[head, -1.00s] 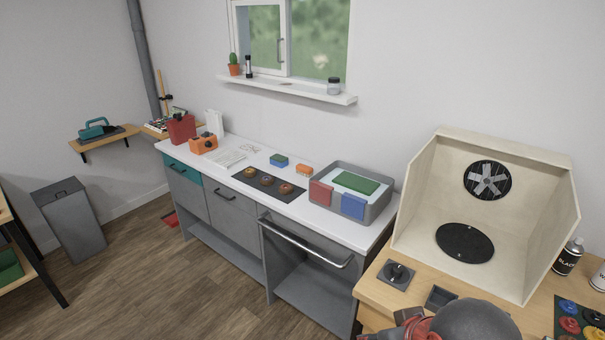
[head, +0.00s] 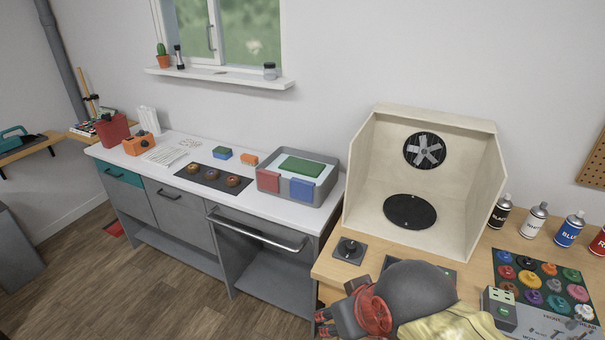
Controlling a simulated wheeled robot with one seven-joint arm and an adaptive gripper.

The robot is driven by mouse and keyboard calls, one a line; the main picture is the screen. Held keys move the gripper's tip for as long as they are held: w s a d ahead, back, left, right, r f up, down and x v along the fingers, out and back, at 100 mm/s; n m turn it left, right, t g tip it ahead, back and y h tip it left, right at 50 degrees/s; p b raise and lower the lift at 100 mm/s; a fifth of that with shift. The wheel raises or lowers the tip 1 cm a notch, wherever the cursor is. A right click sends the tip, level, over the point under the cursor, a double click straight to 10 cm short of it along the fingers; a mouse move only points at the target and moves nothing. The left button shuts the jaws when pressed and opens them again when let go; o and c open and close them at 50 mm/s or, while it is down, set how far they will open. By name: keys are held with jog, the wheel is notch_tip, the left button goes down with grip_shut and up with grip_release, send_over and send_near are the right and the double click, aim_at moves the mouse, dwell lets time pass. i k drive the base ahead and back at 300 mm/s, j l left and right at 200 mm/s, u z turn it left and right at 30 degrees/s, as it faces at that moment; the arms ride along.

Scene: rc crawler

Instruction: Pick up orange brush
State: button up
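A small orange block-like item (head: 249,159), which looks like the orange brush, lies on the white counter (head: 205,183) toward its back edge. It sits between a blue and green block (head: 222,153) and a grey tub (head: 328,190). It is too small to make out bristles. My gripper (head: 330,322) shows only in part at the bottom edge, low in front of the wooden bench and well to the right of the orange item. Its fingertips are not clear, so I cannot tell whether it is open.
The tub holds red, blue and green pieces. A dark mat (head: 213,179) with three round items lies in front of the orange item. An orange box (head: 138,144) stands further left. A spray booth (head: 425,180), cans and colored caps occupy the bench.

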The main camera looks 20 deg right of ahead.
aim_at(251, 160)
jog(key=i+j+z, duration=0.15)
jog(key=i+j, duration=0.4)
jog(key=i, duration=0.2)
jog(key=i+j+z, duration=0.15)
jog(key=i+j, duration=0.5)
jog(key=i+j+z, duration=0.2)
jog(key=i+j, duration=0.5)
jog(key=i+j+z, duration=0.15)
jog(key=i+j, duration=0.45)
jog(key=j, duration=0.25)
